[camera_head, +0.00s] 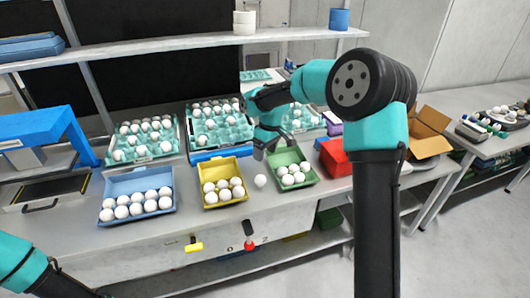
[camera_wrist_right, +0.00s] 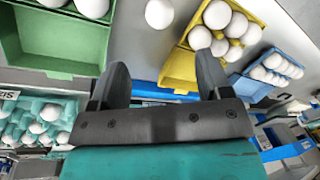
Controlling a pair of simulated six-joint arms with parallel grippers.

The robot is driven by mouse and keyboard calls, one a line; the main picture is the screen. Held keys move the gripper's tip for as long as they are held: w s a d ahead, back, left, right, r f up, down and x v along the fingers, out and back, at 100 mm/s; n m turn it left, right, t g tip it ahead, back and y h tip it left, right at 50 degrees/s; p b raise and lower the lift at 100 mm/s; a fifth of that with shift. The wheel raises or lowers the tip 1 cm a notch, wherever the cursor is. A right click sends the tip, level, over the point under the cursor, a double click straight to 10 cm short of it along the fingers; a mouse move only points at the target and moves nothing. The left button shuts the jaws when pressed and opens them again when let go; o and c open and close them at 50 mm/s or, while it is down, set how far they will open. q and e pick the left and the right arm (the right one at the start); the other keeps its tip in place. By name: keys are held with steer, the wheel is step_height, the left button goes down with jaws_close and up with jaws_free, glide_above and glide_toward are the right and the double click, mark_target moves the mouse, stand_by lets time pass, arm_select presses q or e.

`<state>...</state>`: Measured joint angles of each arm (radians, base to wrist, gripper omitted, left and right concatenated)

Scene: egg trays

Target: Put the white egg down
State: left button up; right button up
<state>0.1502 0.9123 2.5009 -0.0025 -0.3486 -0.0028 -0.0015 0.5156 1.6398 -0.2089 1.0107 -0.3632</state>
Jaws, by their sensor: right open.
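A single white egg (camera_head: 260,181) lies on the grey table between the yellow box and the green box. It also shows at the top of the right wrist view (camera_wrist_right: 159,13), beyond my fingertips and apart from them. My right gripper (camera_head: 263,155) is above and behind this egg. In the right wrist view its two dark fingers (camera_wrist_right: 160,70) are spread, with nothing between them. Of my left arm only a part shows at the lower left of the head view; its gripper is out of the picture.
The yellow box (camera_head: 222,165) and green box (camera_head: 288,156) hold several white eggs each, as does the blue box (camera_head: 138,184) further left. Teal egg trays (camera_head: 117,143) stand behind. A red box (camera_head: 335,158) and cardboard box (camera_head: 430,133) are on the right.

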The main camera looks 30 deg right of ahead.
mark_target(262, 177)
steer(key=shift+c, duration=1.2)
steer(key=s+r+n, duration=0.1)
steer(key=n, duration=0.3)
steer(key=s+a+r+n+t+h, duration=0.1)
steer(key=n, duration=0.4)
steer(key=s+r+n+t, duration=0.1)
steer(key=n, duration=0.4)
steer(key=shift+s+a+r+h, duration=0.2)
steer(key=shift+a+r+h, duration=0.05)
steer(key=shift+r+h, duration=0.05)
steer(key=f, duration=0.4)
steer(key=w+f, duration=0.1)
steer(key=f, duration=0.3)
steer(key=w+f, duration=0.1)
steer(key=f, duration=0.3)
steer(key=shift+a, duration=0.15)
